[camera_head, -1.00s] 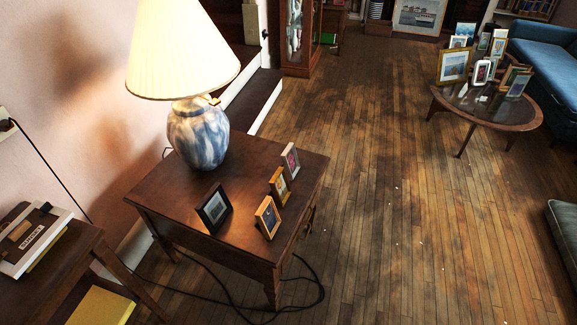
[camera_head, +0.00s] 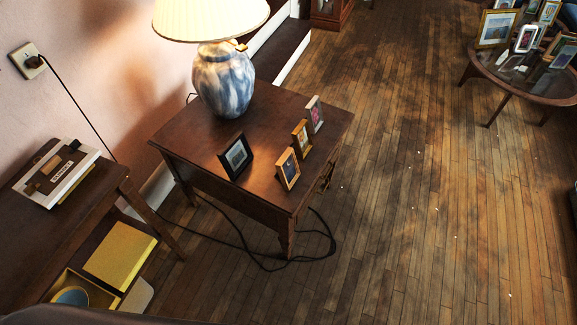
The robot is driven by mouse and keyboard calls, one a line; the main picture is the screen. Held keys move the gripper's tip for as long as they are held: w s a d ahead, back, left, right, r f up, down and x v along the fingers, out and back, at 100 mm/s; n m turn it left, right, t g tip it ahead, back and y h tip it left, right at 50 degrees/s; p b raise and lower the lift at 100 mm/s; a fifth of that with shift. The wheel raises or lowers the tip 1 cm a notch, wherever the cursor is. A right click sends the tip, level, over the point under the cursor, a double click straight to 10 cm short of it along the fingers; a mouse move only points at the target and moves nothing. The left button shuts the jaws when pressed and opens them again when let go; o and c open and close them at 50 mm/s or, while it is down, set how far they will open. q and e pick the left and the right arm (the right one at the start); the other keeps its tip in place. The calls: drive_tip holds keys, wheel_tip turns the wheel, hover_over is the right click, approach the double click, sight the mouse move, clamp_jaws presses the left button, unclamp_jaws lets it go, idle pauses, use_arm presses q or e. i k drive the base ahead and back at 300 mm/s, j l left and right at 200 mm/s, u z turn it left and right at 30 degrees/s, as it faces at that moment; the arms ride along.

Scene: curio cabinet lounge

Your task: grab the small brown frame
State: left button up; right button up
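Several small standing picture frames are on the brown side table (camera_head: 205,150). A light brown wooden frame (camera_head: 288,168) stands near the table's front right corner. A golden-brown frame (camera_head: 301,138) stands just behind it, and a pale greyish-brown frame (camera_head: 315,114) stands farther back along the right edge. A black frame (camera_head: 236,157) stands to their left. I cannot tell for certain which of the brown ones the task names. Neither of my grippers is in view.
A lamp with a blue and white base (camera_head: 222,80) stands at the table's back. A black cable (camera_head: 272,262) lies on the floor by its legs. A desk (camera_head: 50,215) is at left. A round table (camera_head: 520,75) with more frames is at upper right. Open wooden floor lies between.

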sight(287, 167)
drive_tip(key=u, duration=0.4)
drive_tip(key=i+l+u, duration=0.1)
drive_tip(key=u, duration=0.35)
drive_tip(key=l+u, duration=0.15)
drive_tip(key=u, duration=0.25)
drive_tip(key=l+u, duration=0.25)
drive_tip(key=l, duration=0.25)
drive_tip(key=l+u, duration=0.25)
drive_tip(key=l, duration=0.25)
drive_tip(key=l+u, duration=0.2)
drive_tip(key=l, duration=0.35)
drive_tip(key=k+l+u, duration=0.1)
drive_tip(key=l+u, duration=0.15)
drive_tip(key=l, duration=0.25)
drive_tip(key=k+l+u, duration=0.1)
drive_tip(key=l+u, duration=0.15)
drive_tip(key=l, duration=0.2)
